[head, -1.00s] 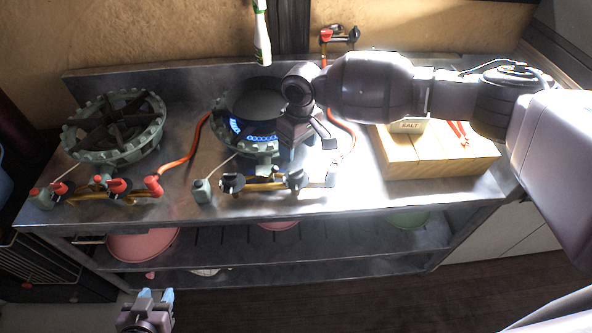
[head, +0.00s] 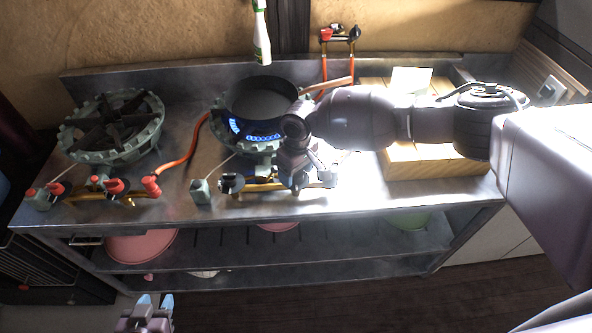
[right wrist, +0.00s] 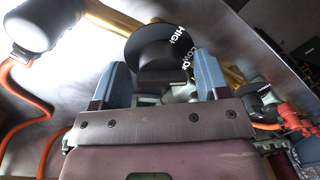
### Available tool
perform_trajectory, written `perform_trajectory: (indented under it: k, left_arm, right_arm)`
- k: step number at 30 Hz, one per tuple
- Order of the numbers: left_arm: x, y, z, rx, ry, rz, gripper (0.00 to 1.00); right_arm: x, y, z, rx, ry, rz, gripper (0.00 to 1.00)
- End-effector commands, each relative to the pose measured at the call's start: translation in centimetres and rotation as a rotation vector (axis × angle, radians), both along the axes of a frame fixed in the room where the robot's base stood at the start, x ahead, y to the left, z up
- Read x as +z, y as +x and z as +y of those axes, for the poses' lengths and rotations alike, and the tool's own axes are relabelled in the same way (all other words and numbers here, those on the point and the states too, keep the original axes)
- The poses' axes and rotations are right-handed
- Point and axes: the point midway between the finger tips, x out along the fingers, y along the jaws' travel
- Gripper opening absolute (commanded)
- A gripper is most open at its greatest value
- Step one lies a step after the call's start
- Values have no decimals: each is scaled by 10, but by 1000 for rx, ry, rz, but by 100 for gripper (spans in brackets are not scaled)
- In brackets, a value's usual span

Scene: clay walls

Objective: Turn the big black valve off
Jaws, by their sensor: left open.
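The big black valve (right wrist: 162,48) is a round black knob with a raised grip and white HIGH and LOW lettering, in the right wrist view. My right gripper (right wrist: 163,82) is open, its blue fingers on either side of the knob's grip, with gaps showing. In the head view my right gripper (head: 312,172) covers that valve at the front of the right burner (head: 258,146). Blue flames burn there under a dark pan (head: 262,100). My left gripper (head: 155,302) is open and empty, low in front of the counter.
A smaller black valve (head: 230,183) sits left on the same brass pipe. The left burner (head: 113,128) has red valves (head: 115,185). Orange hoses (head: 185,150) cross the steel counter (head: 350,205). A wooden block (head: 430,165) stands right, partly behind my arm.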

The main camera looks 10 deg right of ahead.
Motion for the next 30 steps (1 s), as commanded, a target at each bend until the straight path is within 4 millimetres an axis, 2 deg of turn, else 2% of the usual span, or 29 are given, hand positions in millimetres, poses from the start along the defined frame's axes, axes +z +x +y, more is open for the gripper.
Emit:
perform_trajectory:
  k: [1, 6, 9, 17, 30]
  left_arm:
    - [0, 0, 0, 0, 0, 0, 43]
    - [0, 1, 0, 0, 0, -2, 43]
    - [1, 1, 0, 0, 0, -3, 43]
    - [8, 4, 0, -1, 0, -10, 43]
    - [53, 10, 0, -2, 0, -39, 43]
  right_arm:
    - [0, 0, 0, 0, 0, 0, 62]
    - [0, 0, 0, 0, 0, 0, 36]
    - [0, 0, 0, -1, -1, -1, 25]
    - [2, 0, -1, -39, 0, -2, 25]
    - [4, 0, -3, -319, -2, 1, 25]
